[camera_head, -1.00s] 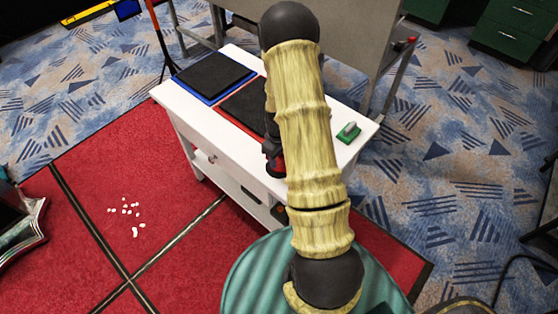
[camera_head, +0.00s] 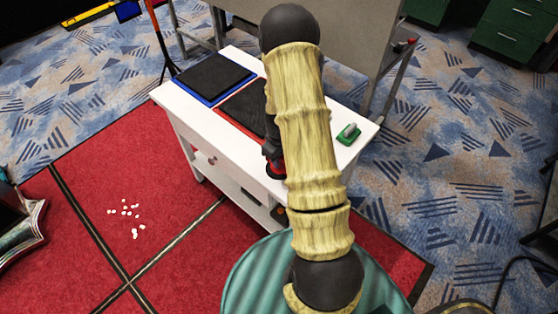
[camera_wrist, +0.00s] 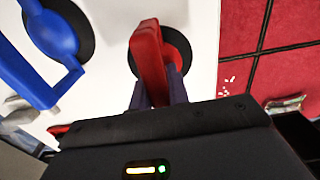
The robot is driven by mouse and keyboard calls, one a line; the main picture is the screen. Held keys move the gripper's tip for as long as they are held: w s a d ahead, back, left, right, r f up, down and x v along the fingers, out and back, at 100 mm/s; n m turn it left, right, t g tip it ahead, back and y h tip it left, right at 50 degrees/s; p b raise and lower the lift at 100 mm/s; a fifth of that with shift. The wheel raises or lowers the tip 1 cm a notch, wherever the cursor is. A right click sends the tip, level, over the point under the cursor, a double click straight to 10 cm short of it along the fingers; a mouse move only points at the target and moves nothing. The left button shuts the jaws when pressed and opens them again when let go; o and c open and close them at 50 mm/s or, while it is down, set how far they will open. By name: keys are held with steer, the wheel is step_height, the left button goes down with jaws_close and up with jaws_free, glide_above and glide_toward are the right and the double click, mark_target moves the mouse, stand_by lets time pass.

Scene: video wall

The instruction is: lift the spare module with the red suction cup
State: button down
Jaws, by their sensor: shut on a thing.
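The red suction cup (camera_wrist: 149,55) shows in the wrist view, with a red handle and a round black-rimmed disc, over a white surface. My gripper (camera_wrist: 156,92) is shut on its handle. In the head view a bit of red (camera_head: 276,171) shows at my gripper (camera_head: 272,152) by the white cart's front edge; my arm hides most of it. Two flat black panels lie on the cart, one with a blue border (camera_head: 213,77) and one with a red border (camera_head: 244,108), partly behind my arm. I cannot tell which is the spare module.
A blue suction cup (camera_wrist: 52,38) stands left of the red one in the wrist view. A green object with a pale handle (camera_head: 348,134) sits at the right of the white cart (camera_head: 182,118). Small white bits (camera_head: 128,211) lie on the red carpet. A grey panel stands behind the cart.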

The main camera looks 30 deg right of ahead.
step_height(320, 180, up, 11)
steer(key=shift+f+b, duration=0.2)
steer(key=shift+b, duration=0.15)
stand_by(0.5)
steer(key=c, duration=2)
jaws_free()
jaws_close()
steer(key=w+a+f+m+p, duration=0.1)
steer(key=a+f+m, duration=0.1)
steer(key=a, duration=0.4)
steer(key=w+a+f+m+p, duration=0.1)
steer(key=a+f+m, duration=0.1)
steer(key=a+f, duration=0.3)
steer(key=a, duration=0.2)
steer(key=shift+w+a, duration=0.25)
steer(key=shift+a, duration=0.05)
steer(key=shift+a, duration=0.1)
